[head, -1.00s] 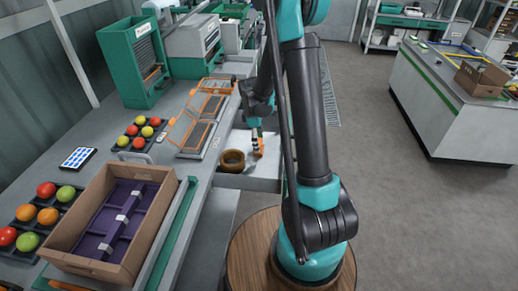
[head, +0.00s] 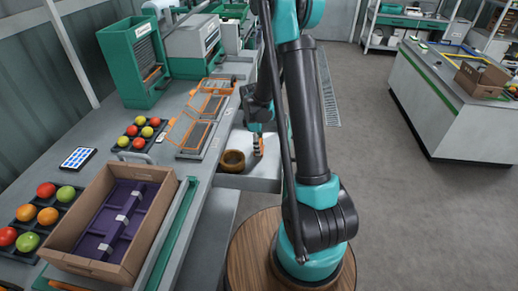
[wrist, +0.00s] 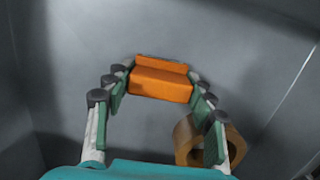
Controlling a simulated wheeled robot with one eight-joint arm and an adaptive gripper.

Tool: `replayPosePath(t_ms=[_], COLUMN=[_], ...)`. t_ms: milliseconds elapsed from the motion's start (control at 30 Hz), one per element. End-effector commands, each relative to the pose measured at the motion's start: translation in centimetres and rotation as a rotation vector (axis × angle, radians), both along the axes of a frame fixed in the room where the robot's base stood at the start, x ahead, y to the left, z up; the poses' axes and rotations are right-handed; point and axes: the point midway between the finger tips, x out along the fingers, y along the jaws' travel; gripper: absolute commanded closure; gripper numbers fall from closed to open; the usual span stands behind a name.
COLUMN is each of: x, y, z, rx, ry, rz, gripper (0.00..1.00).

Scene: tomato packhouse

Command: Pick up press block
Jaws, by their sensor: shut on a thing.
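The press block (wrist: 162,84) is an orange piece with a raised step along its far edge in the wrist view. My gripper (wrist: 160,80) has its fingers on the block's left and right ends and is shut on it. In the head view the block (head: 258,147) is a small orange patch, partly hidden by the fingers, over the open grey drawer (head: 243,182) beside my arm. Whether the block still touches the drawer floor is hard to tell.
A brown ring-shaped piece (head: 232,160) lies in the drawer just left of the gripper; the wrist view shows it close to the right finger. Bench trays, an orange-framed rack (head: 200,125) and a cardboard box (head: 160,205) stand on the left.

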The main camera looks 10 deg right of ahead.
Motion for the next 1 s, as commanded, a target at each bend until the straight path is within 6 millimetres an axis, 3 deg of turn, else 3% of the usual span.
replayPosePath(t_ms=[267,467,667,1000], x=[0.0,0.0,-0.1,-0.1], y=[0.0,0.0,0.0,0.0], z=[0.3,2.0,6.1,15.0], rx=[0.0,0.0,0.0,0.0], ry=[0.0,0.0,0.0,0.0], rz=[0.0,0.0,0.0,0.0], gripper=[0.76,0.76,0.76,0.76])
